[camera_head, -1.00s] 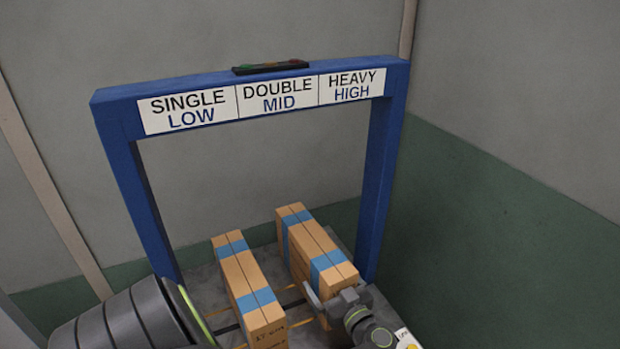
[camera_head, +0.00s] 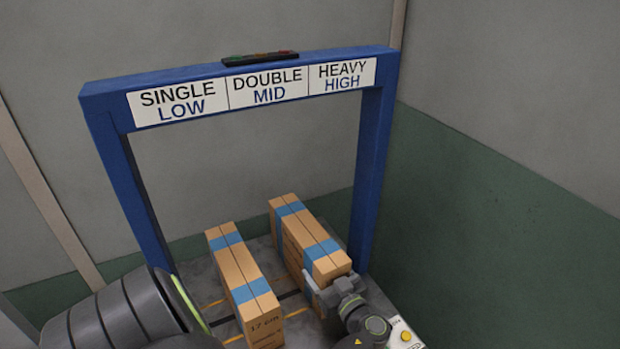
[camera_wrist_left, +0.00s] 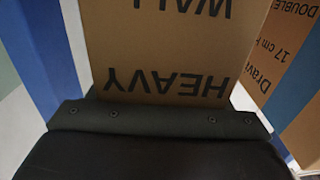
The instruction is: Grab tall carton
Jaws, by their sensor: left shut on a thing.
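The tall carton (camera_head: 300,240) is the right-hand of two brown cartons in the head view, a narrow upright box with blue bands. My left gripper (camera_head: 334,288) is shut on its near end, low on the right. In the left wrist view the carton's face (camera_wrist_left: 165,50) fills the upper middle, with HEAVY and WALL printed upside down. The dark gripper body (camera_wrist_left: 155,125) lies right in front of that face. The fingertips are partly hidden by the carton. My right gripper is not in view.
A second carton (camera_head: 238,278), marked 17 cm, stands to the left with a gap between; it also shows in the left wrist view (camera_wrist_left: 275,55). A blue gate (camera_head: 368,180) with labels spans over the conveyor. A button box (camera_head: 404,334) sits at lower right.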

